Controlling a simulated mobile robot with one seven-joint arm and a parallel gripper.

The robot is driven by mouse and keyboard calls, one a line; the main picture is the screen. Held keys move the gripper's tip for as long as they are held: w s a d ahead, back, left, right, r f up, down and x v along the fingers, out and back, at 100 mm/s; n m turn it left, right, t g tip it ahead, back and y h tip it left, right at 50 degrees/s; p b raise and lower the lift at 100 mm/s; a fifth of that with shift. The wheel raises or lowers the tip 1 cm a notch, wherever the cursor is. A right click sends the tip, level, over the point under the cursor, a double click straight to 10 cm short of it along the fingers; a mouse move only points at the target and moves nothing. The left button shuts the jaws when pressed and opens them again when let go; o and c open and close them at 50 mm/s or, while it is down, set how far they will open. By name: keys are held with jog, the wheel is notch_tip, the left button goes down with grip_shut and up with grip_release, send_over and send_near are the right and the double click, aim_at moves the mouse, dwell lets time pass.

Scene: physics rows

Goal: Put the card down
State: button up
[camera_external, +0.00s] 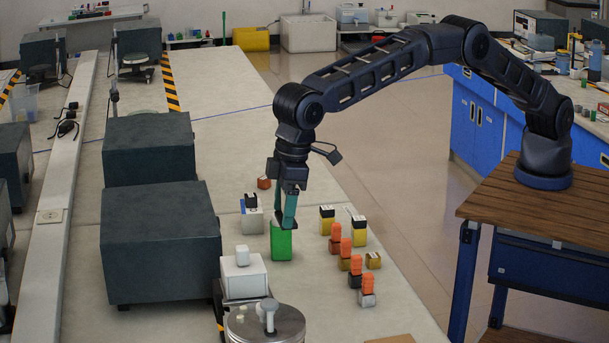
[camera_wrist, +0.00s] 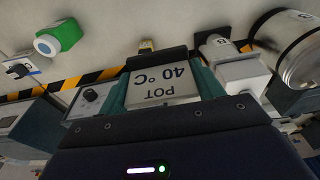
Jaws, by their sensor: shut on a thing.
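The card (camera_wrist: 163,86) is white with dark print that reads "POT 40 °C", upside down in the wrist view. It sits between the two teal fingers of my gripper (camera_wrist: 162,72), which is shut on it. In the external view my gripper (camera_external: 288,222) points down over the bench, at the top of a green container (camera_external: 281,244). I cannot make out the card there, nor tell whether it touches anything below. A metal pot (camera_external: 265,325) with a knobbed lid stands at the front of the bench and shows at the upper right of the wrist view (camera_wrist: 296,50).
Several orange-topped vials (camera_external: 346,248) and two yellow-based containers (camera_external: 359,231) stand to the right. Large grey boxes (camera_external: 160,240) line the left.

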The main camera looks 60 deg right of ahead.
send_over(287, 279)
jog(key=f, duration=1.9)
jog(key=shift+s+d+f, duration=0.2)
jog(key=shift+d+f, duration=0.05)
jog(key=shift+f, duration=0.15)
jog(key=shift+f, duration=0.1)
jog(key=o, duration=1)
jog(key=r, duration=0.4)
jog(key=s+d+r, duration=0.1)
jog(key=r, duration=0.7)
jog(key=shift+s+d, duration=0.15)
